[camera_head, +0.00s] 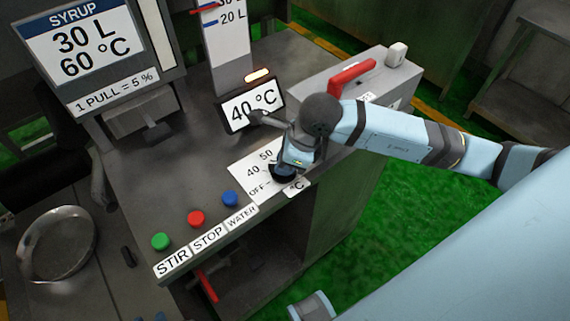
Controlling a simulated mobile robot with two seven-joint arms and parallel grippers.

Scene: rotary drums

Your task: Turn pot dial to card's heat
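The card (82,47) at upper left reads "SYRUP 30 L 60 °C", with "1 PULL = 5 %" below it. The small display (236,116) on the counter reads "40 °C". The dark dial (281,177) is mostly covered. My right gripper (285,170) reaches in from the right and is right at the dial, pointing down. Its fingers are too hidden to tell if they grip it. My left gripper is not in view.
Green (161,242), red (196,218) and blue (230,198) buttons line the front edge, labelled STIR, STOP and WATER. A grey box with a red handle (352,76) stands behind my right wrist. A round metal pan (33,248) is at lower left.

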